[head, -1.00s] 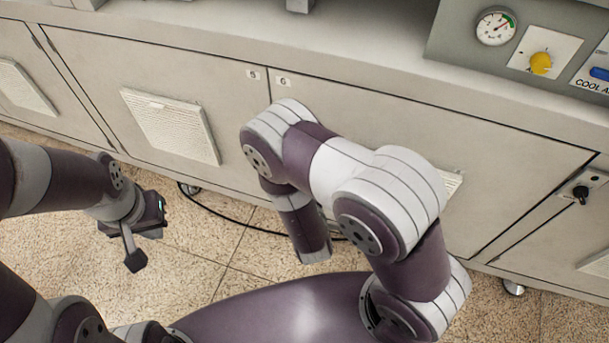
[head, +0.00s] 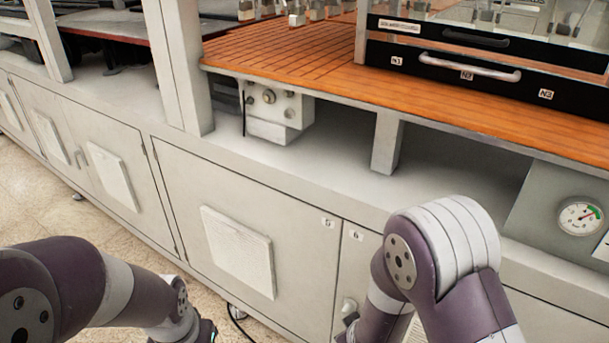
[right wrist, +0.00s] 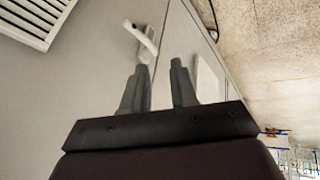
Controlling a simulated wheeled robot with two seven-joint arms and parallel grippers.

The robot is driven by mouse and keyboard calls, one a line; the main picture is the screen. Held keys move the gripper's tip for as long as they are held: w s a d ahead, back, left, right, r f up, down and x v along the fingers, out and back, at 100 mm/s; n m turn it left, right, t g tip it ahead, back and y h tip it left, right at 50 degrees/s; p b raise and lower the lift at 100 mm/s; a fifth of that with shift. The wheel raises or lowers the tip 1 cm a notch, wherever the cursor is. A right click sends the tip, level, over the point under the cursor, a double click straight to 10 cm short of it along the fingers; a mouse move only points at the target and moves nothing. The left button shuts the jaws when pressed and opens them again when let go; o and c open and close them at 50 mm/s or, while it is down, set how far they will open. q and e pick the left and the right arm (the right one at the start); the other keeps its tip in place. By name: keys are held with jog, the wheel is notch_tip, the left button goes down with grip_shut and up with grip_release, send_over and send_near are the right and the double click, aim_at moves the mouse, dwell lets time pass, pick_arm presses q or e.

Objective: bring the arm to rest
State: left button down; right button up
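My right arm comes up from the bottom right in the head view, bent in front of the cabinet doors. In the right wrist view my right gripper (right wrist: 159,68) has two grey fingers standing apart, with nothing seen held between them. A pale door handle (right wrist: 142,40) shows just beyond the fingertips; I cannot tell whether they touch it. My left arm reaches in from the lower left in the head view. Only a dark bit of my left gripper (head: 207,334) shows at the bottom edge; its fingers are cut off.
A long grey cabinet (head: 185,160) with vented doors runs across the view close to my arms. Above it are an orange slatted bed (head: 300,60), a black drawer front (head: 440,62) and a pressure gauge (head: 580,217). Speckled floor (head: 45,205) is clear at left.

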jog(key=s+d+r+m+g+p, duration=0.2)
jog(key=s+d+r+m+g, duration=0.4)
jog(key=s+r, duration=0.55)
notch_tip(320, 180, up, 19)
jog(key=w+t+p, duration=0.1)
jog(key=p, duration=1.6)
jog(key=shift+w+d, duration=0.2)
jog(key=shift+d, duration=0.2)
jog(key=shift+o, duration=1.4)
jog(key=shift+w+f, duration=0.1)
jog(key=shift+f, duration=0.2)
